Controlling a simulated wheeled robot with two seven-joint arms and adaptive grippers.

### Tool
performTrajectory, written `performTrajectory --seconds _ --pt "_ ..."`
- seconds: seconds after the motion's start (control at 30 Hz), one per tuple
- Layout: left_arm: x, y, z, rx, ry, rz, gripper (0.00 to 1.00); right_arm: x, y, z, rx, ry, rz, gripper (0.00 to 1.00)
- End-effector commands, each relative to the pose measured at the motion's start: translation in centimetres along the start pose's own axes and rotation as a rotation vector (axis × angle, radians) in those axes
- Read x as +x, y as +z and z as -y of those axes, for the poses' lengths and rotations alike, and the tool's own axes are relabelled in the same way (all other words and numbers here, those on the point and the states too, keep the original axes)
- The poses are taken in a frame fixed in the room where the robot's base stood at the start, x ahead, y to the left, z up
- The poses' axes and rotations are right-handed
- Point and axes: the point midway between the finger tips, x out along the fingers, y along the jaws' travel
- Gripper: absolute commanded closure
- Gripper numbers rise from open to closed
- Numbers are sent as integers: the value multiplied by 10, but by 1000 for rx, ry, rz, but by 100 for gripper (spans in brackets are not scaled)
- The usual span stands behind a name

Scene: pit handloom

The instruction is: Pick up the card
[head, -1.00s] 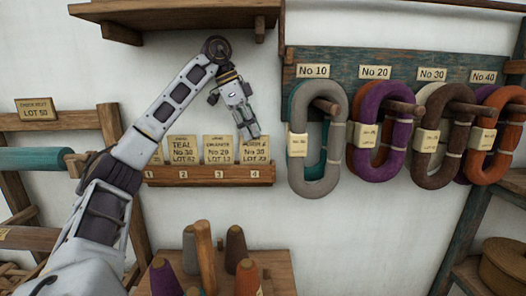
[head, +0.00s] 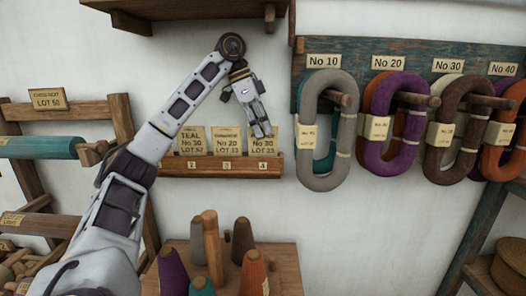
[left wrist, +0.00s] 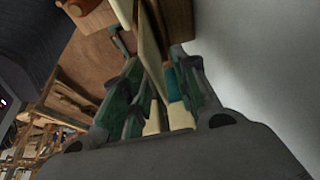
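A row of cream lettered cards stands in a wooden rack (head: 215,174) on the wall. The left card (head: 190,145) reads TEAL No 30, a middle card (head: 228,142) reads No 20, and the right card (head: 264,146) reads No 30. My left gripper (head: 262,134) points down at the right card, its tips overlapping that card's top in the head view. In the left wrist view the fingers of my left gripper (left wrist: 155,100) are apart, with a card (left wrist: 150,48) edge-on between them. I cannot make out contact. My right gripper is not in view.
Yarn hanks, including a grey one (head: 345,130) and a purple one (head: 375,150), hang on pegs to the right. A wooden shelf (head: 190,10) is above. A stand with several cones, one purple (head: 172,272), is below. Bare wall lies between.

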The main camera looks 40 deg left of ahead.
Motion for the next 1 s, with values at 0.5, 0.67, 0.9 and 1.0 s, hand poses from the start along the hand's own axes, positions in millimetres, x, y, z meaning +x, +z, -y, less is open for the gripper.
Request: performTrajectory --seconds 0.5,0.67,0.9,1.0 --pt "6 1 0 -1 -1 0 71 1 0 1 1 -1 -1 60" --pt "20 2 -2 -1 0 2 71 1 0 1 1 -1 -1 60" --pt "46 2 -3 -1 -1 1 71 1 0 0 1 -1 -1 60" --pt "51 2 -3 -1 -1 0 71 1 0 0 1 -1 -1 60"
